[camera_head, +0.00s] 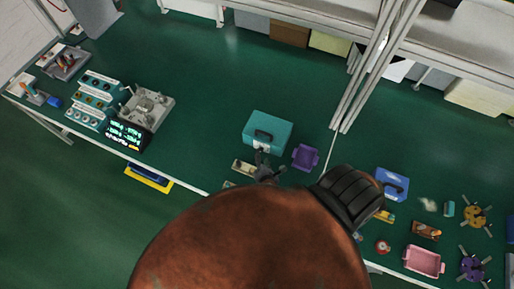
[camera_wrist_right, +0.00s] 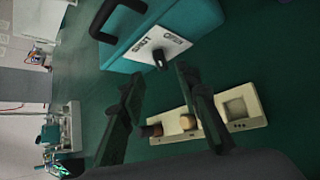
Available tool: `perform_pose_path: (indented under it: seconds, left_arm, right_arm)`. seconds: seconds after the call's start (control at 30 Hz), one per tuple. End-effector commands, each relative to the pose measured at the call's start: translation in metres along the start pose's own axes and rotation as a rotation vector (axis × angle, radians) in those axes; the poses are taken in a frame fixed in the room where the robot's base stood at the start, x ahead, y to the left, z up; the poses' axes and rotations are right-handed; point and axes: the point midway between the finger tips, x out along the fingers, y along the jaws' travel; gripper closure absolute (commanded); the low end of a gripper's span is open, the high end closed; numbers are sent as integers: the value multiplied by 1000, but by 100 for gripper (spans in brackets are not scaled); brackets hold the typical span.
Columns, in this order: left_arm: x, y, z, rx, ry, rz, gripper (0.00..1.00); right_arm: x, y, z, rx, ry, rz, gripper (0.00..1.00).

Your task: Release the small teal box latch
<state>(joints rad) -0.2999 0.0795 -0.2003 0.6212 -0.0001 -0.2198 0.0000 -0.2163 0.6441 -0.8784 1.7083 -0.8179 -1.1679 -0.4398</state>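The small teal box (camera_head: 267,130) with a dark handle stands on the green bench in the head view. It also shows in the right wrist view (camera_wrist_right: 190,22). Its front has a white plate (camera_wrist_right: 148,45) lettered SHUT and OPEN, with a small dark latch knob (camera_wrist_right: 160,59) at the plate's lower edge. I cannot tell which word the knob points to. My right gripper (camera_head: 262,157) is just in front of the box. In the wrist view its two fingers (camera_wrist_right: 157,80) are apart and empty, with the knob just beyond the gap between their tips. My left gripper is not in view.
A cream switch panel (camera_wrist_right: 220,118) lies under the right fingers. A purple tray (camera_head: 305,157) sits right of the teal box, and a blue box (camera_head: 392,184) stands farther right. Grey posts (camera_head: 375,70) rise behind.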

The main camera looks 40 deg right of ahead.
Motion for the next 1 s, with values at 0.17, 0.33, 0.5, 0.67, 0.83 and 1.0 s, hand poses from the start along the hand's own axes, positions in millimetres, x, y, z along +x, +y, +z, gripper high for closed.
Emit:
perform_pose_path:
  seconds: [0.17,0.33,0.5,0.67,0.83,1.0]
  left_arm:
    - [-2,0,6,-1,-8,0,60]
    - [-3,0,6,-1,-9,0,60]
    - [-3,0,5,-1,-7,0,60]
    - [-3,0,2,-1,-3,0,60]
    - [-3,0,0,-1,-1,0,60]
    - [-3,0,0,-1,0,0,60]
  right_arm:
    - [20,1,1,-3,-2,0,70]
    - [48,1,1,-4,-2,1,70]
    - [68,2,-1,-3,2,2,70]
    - [76,1,-1,-3,2,1,70]
    - [77,1,-1,-3,3,1,70]
    - [76,1,-1,-3,3,1,76]
